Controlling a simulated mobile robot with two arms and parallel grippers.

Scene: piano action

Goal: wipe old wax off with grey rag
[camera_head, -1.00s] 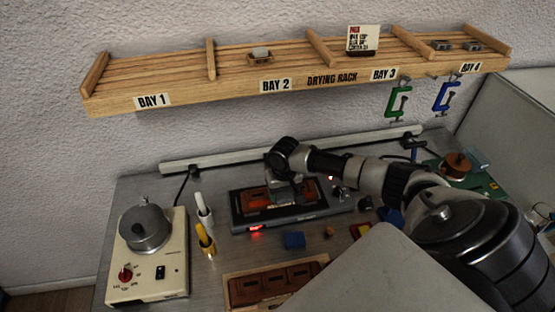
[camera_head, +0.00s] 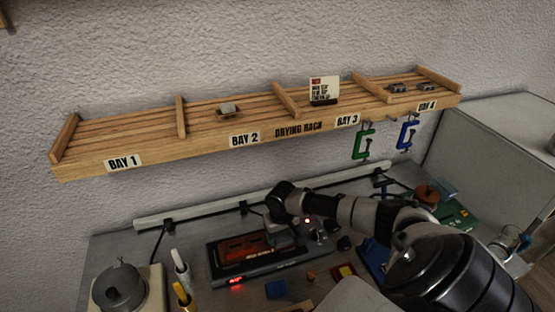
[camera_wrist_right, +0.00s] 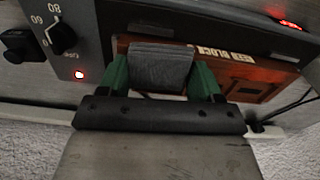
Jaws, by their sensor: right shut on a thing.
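My right gripper (camera_head: 282,236) reaches down over the right part of a dark heated plate (camera_head: 212,268). In the right wrist view, the green fingers of my right gripper (camera_wrist_right: 160,82) are shut on a folded grey rag (camera_wrist_right: 160,66). A reddish-brown block (camera_head: 238,250) lies on the plate, and its label and recessed panels show in the right wrist view (camera_wrist_right: 250,82). The rag is over one end of the block; whether it touches is hard to tell. I cannot make out wax on the block. My left gripper is not in view.
A wooden drying rack (camera_head: 152,161) with labelled bays hangs on the wall above. A round metal pot (camera_head: 118,286) stands at the left, beside white and yellow tools (camera_head: 181,270). A blue block (camera_head: 276,289) lies before the plate. Green (camera_head: 363,140) and blue (camera_head: 408,133) clamps hang at the right.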

